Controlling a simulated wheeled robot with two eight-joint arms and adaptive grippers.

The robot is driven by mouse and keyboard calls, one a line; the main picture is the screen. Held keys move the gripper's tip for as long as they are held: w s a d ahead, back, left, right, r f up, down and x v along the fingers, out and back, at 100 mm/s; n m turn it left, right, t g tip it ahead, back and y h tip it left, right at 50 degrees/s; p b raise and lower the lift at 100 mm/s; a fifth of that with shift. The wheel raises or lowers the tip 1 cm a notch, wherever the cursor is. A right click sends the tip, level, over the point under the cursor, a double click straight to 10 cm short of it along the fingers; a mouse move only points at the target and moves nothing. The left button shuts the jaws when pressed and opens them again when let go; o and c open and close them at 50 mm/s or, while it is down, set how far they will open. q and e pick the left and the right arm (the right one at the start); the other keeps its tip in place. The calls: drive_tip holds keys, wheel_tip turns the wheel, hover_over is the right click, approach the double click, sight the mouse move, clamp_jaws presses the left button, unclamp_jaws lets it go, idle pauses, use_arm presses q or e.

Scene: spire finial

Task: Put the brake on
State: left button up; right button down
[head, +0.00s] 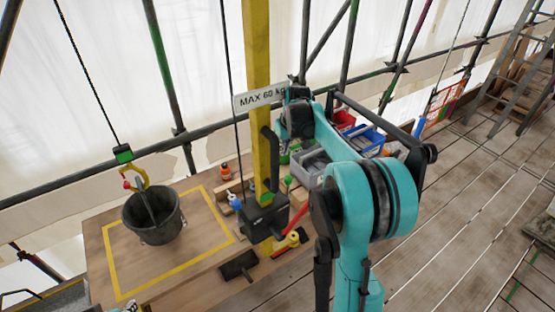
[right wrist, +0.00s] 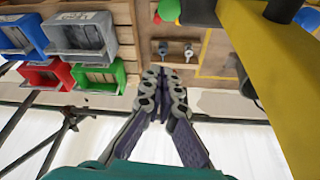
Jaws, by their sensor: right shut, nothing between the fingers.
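A black winch box (head: 264,215) is fixed low on the yellow post (head: 258,60). A red lever (head: 294,220) sticks out from its right side; I cannot tell for certain that this is the brake. A dark upright bar (head: 269,160) runs along the post above the box. My right gripper (right wrist: 165,75) is shut and empty in the right wrist view, beside the yellow post (right wrist: 265,70) and apart from it. In the head view my right arm reaches up beside the post and hides the fingertips. My left gripper is not in view.
A dark bucket (head: 154,217) on a yellow hook (head: 137,180) stands inside a yellow outline on the wooden deck. Grey (right wrist: 80,35), red (right wrist: 43,76) and green (right wrist: 100,75) bins stand beside the gripper. A sign (head: 260,97) crosses the post. Scaffold rails run behind.

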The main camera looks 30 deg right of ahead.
drive_tip(key=s, duration=0.1)
drive_tip(key=p, duration=0.2)
hover_over(288, 188)
drive_tip(key=w, duration=0.3)
drive_tip(key=shift+f, duration=4.55)
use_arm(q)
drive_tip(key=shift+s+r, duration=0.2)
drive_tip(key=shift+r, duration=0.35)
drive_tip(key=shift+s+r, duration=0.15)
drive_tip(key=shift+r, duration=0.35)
use_arm(e)
drive_tip(key=shift+d, duration=0.25)
drive_tip(key=shift+s, duration=0.1)
